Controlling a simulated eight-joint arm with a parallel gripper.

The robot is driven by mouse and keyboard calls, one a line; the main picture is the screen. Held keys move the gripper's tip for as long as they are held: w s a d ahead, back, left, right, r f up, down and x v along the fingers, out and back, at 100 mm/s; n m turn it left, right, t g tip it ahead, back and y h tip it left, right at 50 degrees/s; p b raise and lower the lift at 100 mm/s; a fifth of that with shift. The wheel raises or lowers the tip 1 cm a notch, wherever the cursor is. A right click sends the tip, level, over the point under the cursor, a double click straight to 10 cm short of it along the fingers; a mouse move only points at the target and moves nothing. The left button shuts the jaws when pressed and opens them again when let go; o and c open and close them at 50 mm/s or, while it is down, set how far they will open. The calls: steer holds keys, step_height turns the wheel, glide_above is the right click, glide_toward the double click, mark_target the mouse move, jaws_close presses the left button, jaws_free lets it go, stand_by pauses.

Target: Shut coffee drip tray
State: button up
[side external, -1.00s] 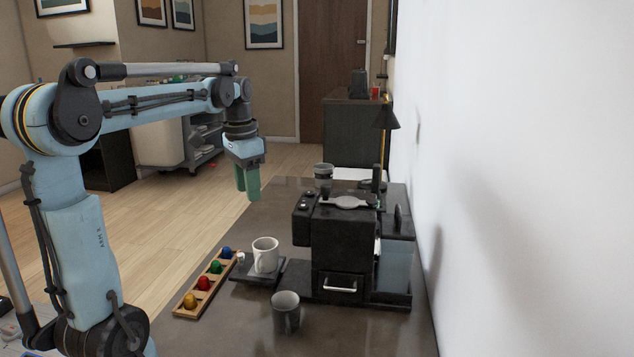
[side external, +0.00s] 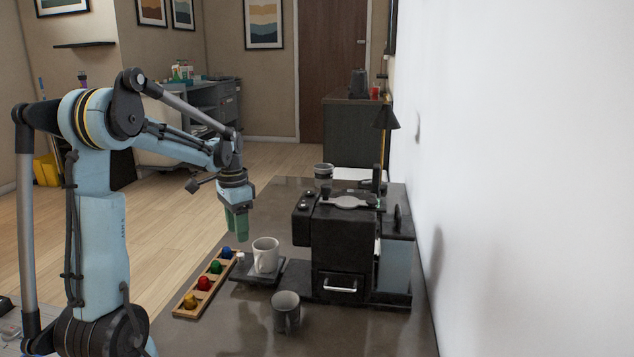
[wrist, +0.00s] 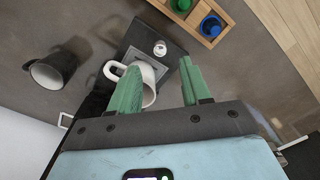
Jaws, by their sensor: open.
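The black coffee machine (side external: 342,240) stands on the counter against the wall. Its dark drip tray (side external: 270,281) sticks out to the left with a white mug (side external: 265,255) on it. In the wrist view the tray (wrist: 140,32) lies beyond the fingers, with the white mug (wrist: 148,75) partly hidden by the left finger. A small white item (wrist: 160,48) is at the tray's outer end. My gripper (side external: 238,233) has green fingers, is open and empty, and hangs above and behind the tray's outer end. The wrist view shows its fingers apart (wrist: 160,66).
A wooden capsule holder (side external: 204,284) with several coloured capsules lies left of the tray. A grey mug (side external: 286,312) stands in front of the tray, and another cup (side external: 323,174) stands behind the machine. The counter (side external: 275,215) is clear behind the tray.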

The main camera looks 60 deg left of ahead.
mark_target(240, 254)
step_height(240, 254, down, 7)
steer(key=shift+r, duration=0.2)
stand_by(0.3)
jaws_close()
